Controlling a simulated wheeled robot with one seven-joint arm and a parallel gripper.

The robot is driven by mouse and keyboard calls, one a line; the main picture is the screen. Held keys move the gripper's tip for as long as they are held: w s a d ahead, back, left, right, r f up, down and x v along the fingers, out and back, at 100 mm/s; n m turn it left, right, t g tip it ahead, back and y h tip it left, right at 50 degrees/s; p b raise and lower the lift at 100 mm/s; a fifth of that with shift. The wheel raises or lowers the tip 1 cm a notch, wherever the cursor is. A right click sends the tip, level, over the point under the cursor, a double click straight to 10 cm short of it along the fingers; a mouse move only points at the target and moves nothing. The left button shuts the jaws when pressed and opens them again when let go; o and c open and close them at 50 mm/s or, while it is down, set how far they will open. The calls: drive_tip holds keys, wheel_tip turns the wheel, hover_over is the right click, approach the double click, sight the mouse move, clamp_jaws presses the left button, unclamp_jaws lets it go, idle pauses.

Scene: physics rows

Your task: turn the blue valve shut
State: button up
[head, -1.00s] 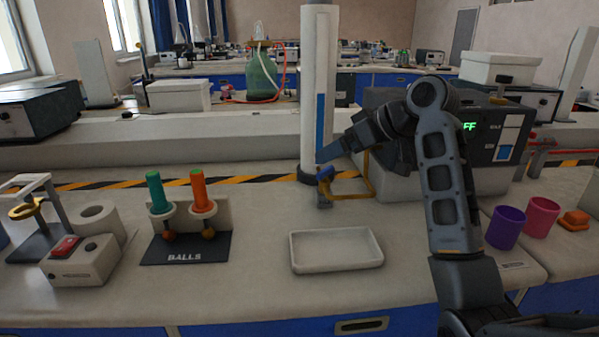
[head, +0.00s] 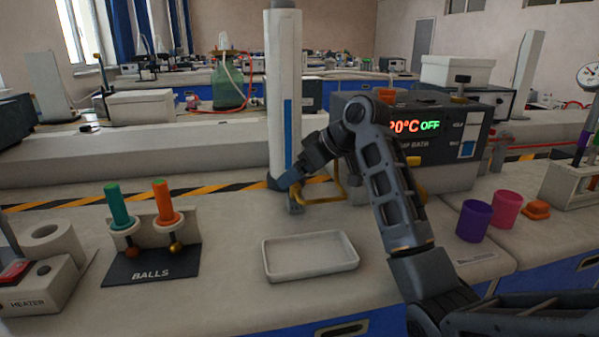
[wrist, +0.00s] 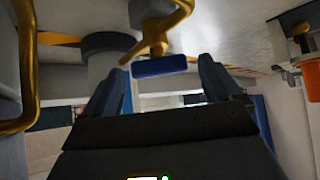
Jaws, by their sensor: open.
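The blue valve handle (wrist: 160,66) shows in the wrist view as a short blue bar on a yellow pipe fitting (wrist: 157,40). In that view it lies between and just ahead of my two spread fingertips, with gaps on both sides. My gripper (head: 289,179) is open and empty, low beside the base of the white column (head: 283,90). In the head view my gripper mostly hides the handle, and the yellow pipe (head: 338,183) loops to its right. I cannot tell how far the valve is turned.
A white tray (head: 311,271) lies in front of the valve. The BALLS stand (head: 153,263) is to the left. The bath box (head: 450,130), its display ending in OFF, stands behind my arm. Purple (head: 474,220) and pink (head: 507,208) cups are at right.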

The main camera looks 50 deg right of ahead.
drive_tip(key=c, duration=1)
drive_tip(key=shift+c, duration=0.2)
drive_tip(key=shift+a+r+m+p, duration=0.15)
drive_tip(key=shift+m+p, duration=0.15)
drive_tip(key=shift+p, duration=0.35)
drive_tip(key=shift+r+m+h+p, duration=0.1)
drive_tip(key=shift+m+h+p, duration=0.55)
drive_tip(key=shift+p, duration=0.25)
drive_tip(key=m+h+p, duration=0.2)
drive_tip(key=p, duration=0.1)
drive_tip(key=shift+a, duration=0.2)
drive_tip(key=m+h+p, duration=0.2)
drive_tip(key=m+p, duration=0.1)
drive_tip(key=p, duration=0.1)
drive_tip(key=shift+a+g, duration=0.1)
drive_tip(key=shift+g, duration=0.2)
drive_tip(key=shift+m+g+h+p, duration=0.3)
drive_tip(key=shift+m+h+p, duration=0.45)
drive_tip(key=shift+m, duration=0.3)
drive_tip(key=shift+f, duration=0.25)
